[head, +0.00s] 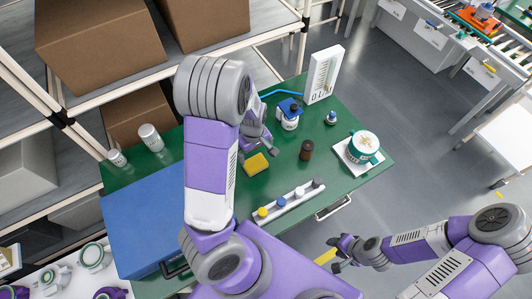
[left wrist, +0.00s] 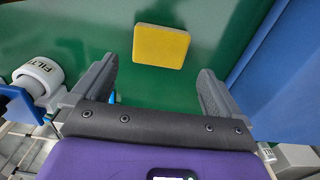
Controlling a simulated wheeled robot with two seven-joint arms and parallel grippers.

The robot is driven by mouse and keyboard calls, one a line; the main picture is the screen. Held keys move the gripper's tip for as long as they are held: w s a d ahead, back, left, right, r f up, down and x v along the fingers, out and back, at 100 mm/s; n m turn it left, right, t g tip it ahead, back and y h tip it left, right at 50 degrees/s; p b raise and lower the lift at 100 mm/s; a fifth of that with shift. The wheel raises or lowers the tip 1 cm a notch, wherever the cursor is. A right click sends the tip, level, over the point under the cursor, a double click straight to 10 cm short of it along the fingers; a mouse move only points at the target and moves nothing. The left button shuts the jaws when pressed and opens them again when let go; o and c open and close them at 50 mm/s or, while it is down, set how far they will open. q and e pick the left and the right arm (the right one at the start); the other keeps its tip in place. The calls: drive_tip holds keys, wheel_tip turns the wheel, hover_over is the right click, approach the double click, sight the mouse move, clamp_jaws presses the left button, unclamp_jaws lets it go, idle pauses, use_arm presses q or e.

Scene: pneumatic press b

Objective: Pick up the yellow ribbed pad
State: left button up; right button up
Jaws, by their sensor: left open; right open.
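The yellow pad (head: 256,163) lies flat on the green table top, near its middle. In the left wrist view the yellow pad (left wrist: 161,46) is whole and unobstructed, beyond the fingertips and roughly centred between them; its ribs cannot be made out. My left gripper (head: 257,151) is open and empty beside the pad, partly hidden by my own arm in the head view. Its two fingers are spread wide in the left wrist view (left wrist: 157,70), apart from the pad. My right gripper (head: 338,254) is open and empty, off the table's front right side.
On the green table (head: 348,187), a blue box (head: 150,220) stands left of the pad. A white tray (head: 289,203) with small capped items lies in front.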

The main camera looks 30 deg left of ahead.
sight(255, 163)
use_arm(q)
wheel_tip(255, 163, down, 6)
drive_tip(key=shift+s+a+f+b, duration=0.15)
drive_tip(key=shift+f+b, duration=0.1)
drive_tip(key=shift+b, duration=0.65)
drive_tip(key=shift+f, duration=0.55)
drive_tip(key=c, duration=0.8)
drive_tip(key=shift+o, duration=0.2)
wheel_tip(255, 163, up, 10)
drive_tip(key=p, duration=0.3)
drive_tip(key=shift+r, duration=0.1)
drive_tip(key=o, duration=0.5)
drive_tip(key=c, duration=0.7)
